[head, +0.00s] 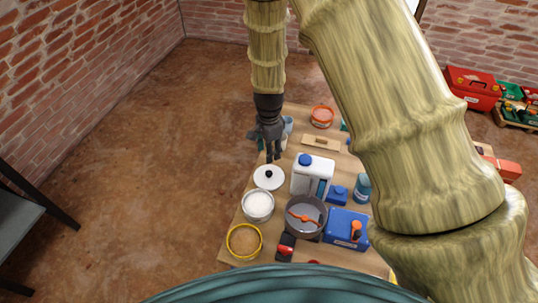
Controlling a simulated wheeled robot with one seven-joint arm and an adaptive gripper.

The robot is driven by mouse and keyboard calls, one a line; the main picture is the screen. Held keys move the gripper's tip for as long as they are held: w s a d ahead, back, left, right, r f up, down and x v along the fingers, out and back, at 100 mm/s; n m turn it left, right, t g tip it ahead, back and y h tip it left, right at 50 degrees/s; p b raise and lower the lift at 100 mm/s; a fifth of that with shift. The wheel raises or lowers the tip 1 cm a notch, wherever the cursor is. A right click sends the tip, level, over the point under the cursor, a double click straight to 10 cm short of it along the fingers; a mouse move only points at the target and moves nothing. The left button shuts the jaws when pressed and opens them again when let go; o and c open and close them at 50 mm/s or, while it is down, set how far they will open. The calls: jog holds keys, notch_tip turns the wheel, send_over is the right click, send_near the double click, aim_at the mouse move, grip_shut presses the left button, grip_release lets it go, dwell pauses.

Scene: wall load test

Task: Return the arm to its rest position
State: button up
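My gripper (273,158) is dark and hangs at the end of my bamboo-textured arm, pointing down over the left part of a wooden table. In the head view it appears just above a white lid with a black knob (268,178). Its fingers look small and dark, and I cannot tell whether they are open or shut. No held object is visible at the fingertips. My upper arm links cross the right side of the view and hide part of the table.
The crowded table (235,259) carries a white jug (312,174), a white-filled pot (258,205), a grey bucket (306,216), a yellow-rimmed bowl (244,241), a blue box (346,229) and an orange-lidded tub (322,116). A red toolbox (472,90) stands far right.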

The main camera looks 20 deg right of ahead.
jog(key=shift+r, duration=0.3)
dwell(0.4)
